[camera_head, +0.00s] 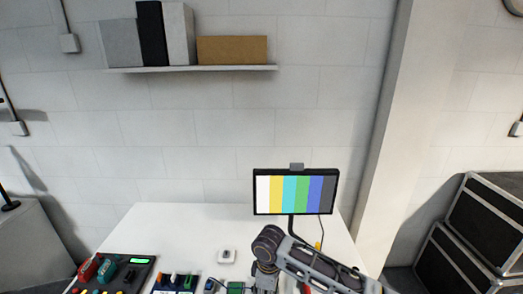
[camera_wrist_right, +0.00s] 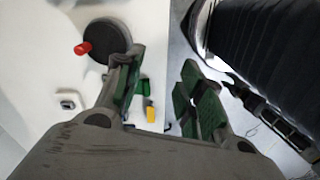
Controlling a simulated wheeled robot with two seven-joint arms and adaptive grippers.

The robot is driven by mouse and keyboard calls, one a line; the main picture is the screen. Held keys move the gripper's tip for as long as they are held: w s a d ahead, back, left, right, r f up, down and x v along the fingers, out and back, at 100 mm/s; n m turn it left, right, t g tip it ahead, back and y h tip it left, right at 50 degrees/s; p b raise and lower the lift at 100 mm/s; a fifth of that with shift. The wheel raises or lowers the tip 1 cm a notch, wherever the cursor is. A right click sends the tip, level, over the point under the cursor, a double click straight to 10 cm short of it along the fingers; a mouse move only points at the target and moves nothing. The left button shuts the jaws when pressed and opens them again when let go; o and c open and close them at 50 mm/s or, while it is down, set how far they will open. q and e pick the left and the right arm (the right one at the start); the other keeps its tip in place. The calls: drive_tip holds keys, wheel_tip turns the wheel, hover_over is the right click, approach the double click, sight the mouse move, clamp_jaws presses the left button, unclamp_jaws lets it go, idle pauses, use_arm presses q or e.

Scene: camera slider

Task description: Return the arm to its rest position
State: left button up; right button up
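My right arm (camera_head: 320,267) reaches in from the lower right of the head view and bends at a dark joint over the front of the white table (camera_head: 180,222). In the right wrist view my right gripper (camera_wrist_right: 163,65) is open, its two green-padded fingers apart with nothing held between them. Its tips are not clear in the head view. A dark round piece with a red knob (camera_wrist_right: 83,48) lies beyond the left finger in the wrist view. My left gripper is in neither view.
A monitor with colour bars (camera_head: 296,194) stands at the table's back right. A small white box (camera_head: 227,256) sits left of my arm. A dark control panel (camera_head: 140,262) and several small items line the front left. Black cases (camera_head: 485,225) stand right. The table's back left is clear.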

drive_tip(key=shift+s+a+m+t+y, duration=0.7)
drive_tip(key=shift+s+a+m+y, duration=0.85)
drive_tip(key=shift+s, duration=1.95)
drive_tip(key=s+d+m+t+h, duration=0.1)
drive_tip(key=s+d+m, duration=0.2)
drive_tip(key=d, duration=0.5)
drive_tip(key=s+d+f+m+h, duration=0.1)
drive_tip(key=s+d+m, duration=0.25)
drive_tip(key=d, duration=0.45)
drive_tip(key=s+d+m+t+h, duration=0.1)
drive_tip(key=s+d+m, duration=0.2)
drive_tip(key=d, duration=0.5)
wheel_tip(320, 180, down, 33)
drive_tip(key=s+g, duration=0.1)
drive_tip(key=s, duration=0.2)
drive_tip(key=s+d+f+b, duration=0.1)
drive_tip(key=s+f, duration=0.9)
drive_tip(key=s, duration=0.1)
drive_tip(key=s+d+f+g, duration=0.1)
drive_tip(key=s+d+f, duration=0.1)
drive_tip(key=s+f, duration=0.9)
drive_tip(key=shift+s+d+f+b, duration=0.15)
drive_tip(key=shift+d+f+b, duration=0.1)
drive_tip(key=shift+f+b, duration=0.1)
